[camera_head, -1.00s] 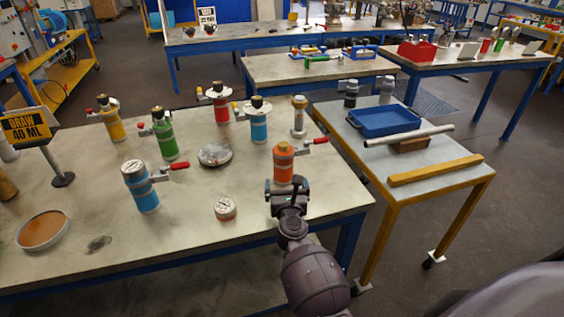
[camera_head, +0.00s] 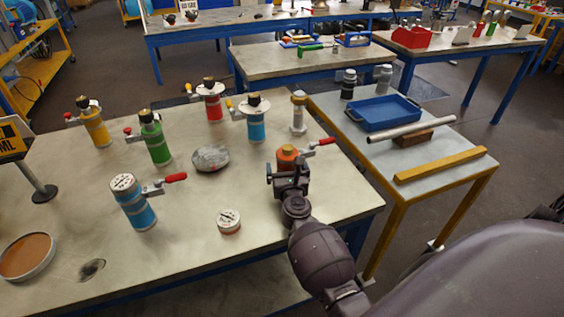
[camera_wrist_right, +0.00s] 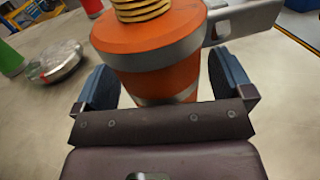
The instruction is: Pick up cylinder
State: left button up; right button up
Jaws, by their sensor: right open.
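Several coloured flanged cylinders stand upright on the large table. The orange cylinder (camera_head: 287,154) is near the table's right side, with a red-handled lever pointing right. My right gripper (camera_head: 287,178) is in front of it and hides its lower part. In the right wrist view the orange cylinder (camera_wrist_right: 160,55) fills the space ahead, between the two spread blue-grey fingers of the right gripper (camera_wrist_right: 166,85). The gripper is open; I cannot tell whether either finger touches it. Also standing are a green cylinder (camera_head: 156,142), a yellow one (camera_head: 94,125), a red one (camera_head: 212,105) and two blue ones (camera_head: 256,125) (camera_head: 135,205). My left gripper is not in view.
A round gauge (camera_head: 229,221) and a grey disc (camera_head: 210,158) lie on the table. A pale flanged post (camera_head: 298,115) stands behind the orange cylinder. A brown-filled dish (camera_head: 27,257) is at front left. The side table holds a blue tray (camera_head: 383,113), a pipe and a yellow bar (camera_head: 440,165).

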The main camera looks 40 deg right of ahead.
jog(key=shift+s, duration=0.2)
jog(key=shift+r, duration=0.1)
jog(key=shift+c, duration=1.1)
jog(key=c, duration=1.2)
jog(key=shift+o, duration=0.2)
jog(key=shift+r, duration=0.1)
